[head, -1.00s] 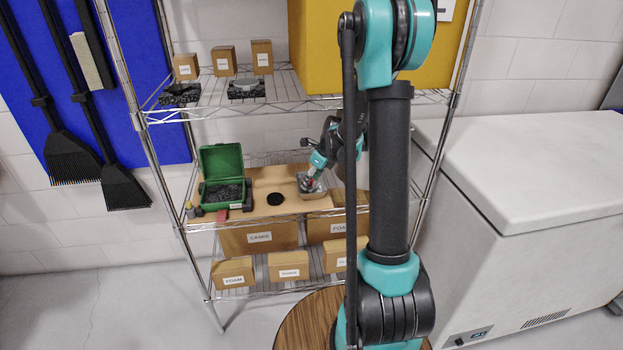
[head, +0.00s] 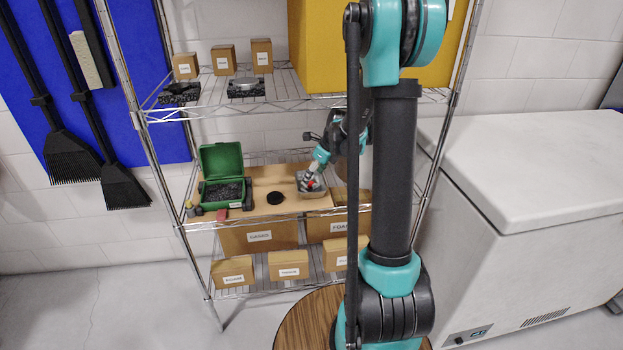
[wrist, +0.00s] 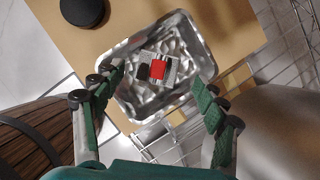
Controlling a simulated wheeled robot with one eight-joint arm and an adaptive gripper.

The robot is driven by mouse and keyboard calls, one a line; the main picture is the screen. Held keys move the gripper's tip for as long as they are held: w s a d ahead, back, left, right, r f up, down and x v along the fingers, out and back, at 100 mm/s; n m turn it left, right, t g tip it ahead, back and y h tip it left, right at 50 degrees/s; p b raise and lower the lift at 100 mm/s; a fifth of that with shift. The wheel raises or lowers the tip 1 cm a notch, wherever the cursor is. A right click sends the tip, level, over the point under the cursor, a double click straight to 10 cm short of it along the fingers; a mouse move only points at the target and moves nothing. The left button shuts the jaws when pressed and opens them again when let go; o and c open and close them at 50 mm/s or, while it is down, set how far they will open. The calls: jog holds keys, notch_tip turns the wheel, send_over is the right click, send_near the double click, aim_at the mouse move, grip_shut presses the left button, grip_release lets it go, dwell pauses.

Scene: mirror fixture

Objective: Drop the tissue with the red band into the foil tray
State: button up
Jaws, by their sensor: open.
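The foil tray (wrist: 184,28) is a shiny silver, crinkled, rectangular tray; in the head view it (head: 325,191) sits on the brown board of the middle shelf. The tissue with the red band (wrist: 158,70) is a small pale piece with a red patch and a dark patch. In the wrist view it shows within the tray's outline, over the crinkled floor. I cannot tell whether it touches the floor. My gripper (wrist: 157,80) is open, its green-padded fingers apart on either side of the tissue. In the head view my gripper (head: 313,178) is over the tray.
A black disc (head: 275,198) lies on the board left of the tray. An open green box (head: 222,160) with dark filling stands further left. Shelf posts and the wire shelf above bound the space. A white chest freezer (head: 540,190) stands at right.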

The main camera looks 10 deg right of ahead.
jog(key=s+d, duration=0.7)
jog(key=shift+s+d, duration=0.4)
jog(key=shift+s, duration=0.1)
jog(key=s+a+n+h, duration=0.1)
jog(key=s+a+n, duration=0.1)
jog(key=s+n, duration=0.8)
jog(key=s+a+r+n+t+h, duration=0.1)
jog(key=s+a+n+h, duration=0.1)
jog(key=s+n, duration=0.9)
jog(key=a+n, duration=0.1)
jog(key=n, duration=0.5)
jog(key=shift+s, duration=0.2)
